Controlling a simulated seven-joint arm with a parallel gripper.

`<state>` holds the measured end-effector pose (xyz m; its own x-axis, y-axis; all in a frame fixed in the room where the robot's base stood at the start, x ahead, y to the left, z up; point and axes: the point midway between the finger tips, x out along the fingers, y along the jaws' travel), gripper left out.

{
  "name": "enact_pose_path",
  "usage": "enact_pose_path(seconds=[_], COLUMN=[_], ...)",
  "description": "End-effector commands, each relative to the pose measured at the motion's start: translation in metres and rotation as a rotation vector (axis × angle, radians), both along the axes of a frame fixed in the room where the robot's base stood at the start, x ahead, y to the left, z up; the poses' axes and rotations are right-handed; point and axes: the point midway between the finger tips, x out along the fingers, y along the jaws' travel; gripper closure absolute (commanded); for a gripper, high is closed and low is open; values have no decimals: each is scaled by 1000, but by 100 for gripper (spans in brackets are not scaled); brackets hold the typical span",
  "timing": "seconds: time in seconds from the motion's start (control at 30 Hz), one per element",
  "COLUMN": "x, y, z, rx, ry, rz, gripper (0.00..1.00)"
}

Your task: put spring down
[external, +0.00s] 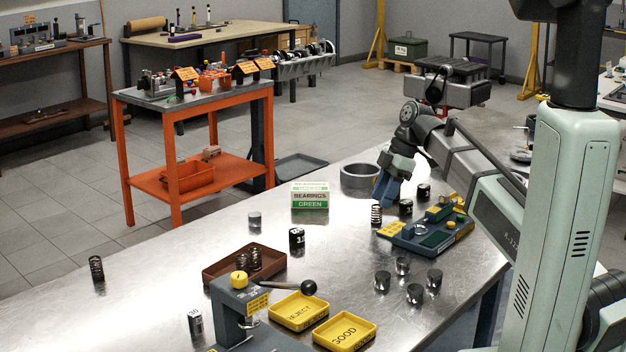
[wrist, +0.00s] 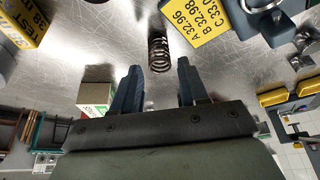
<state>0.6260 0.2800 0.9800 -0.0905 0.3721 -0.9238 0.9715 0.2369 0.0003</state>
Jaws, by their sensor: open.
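A coil spring (external: 376,214) stands on the metal table, left of the blue gauge fixture (external: 432,238). In the wrist view the spring (wrist: 158,52) appears just beyond the fingertips, in line with the gap between them. My gripper (external: 385,195) is open and empty, with its fingers above and beside the spring in the external view; it also shows in the wrist view (wrist: 160,74). Another spring (external: 97,268) stands alone at the left of the table. Dark springs (external: 250,260) sit in the brown tray (external: 222,269).
A green-and-white bearings box (external: 310,196) and a grey ring (external: 360,178) stand behind the spring. Several dark cylinders (external: 415,293) stand in front. Yellow REJECT (external: 299,311) and GOOD (external: 345,331) trays lie beside a lever press (external: 238,305).

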Motion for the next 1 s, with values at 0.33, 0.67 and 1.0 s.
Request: enact_pose_path(seconds=[0.33, 0.67, 1.0], x=[-4, -3, -3], y=[13, 15, 15], z=[-38, -43, -43], rx=[0, -1, -1], ry=[1, -1, -1], rz=[2, 1, 1], gripper=[57, 59, 91])
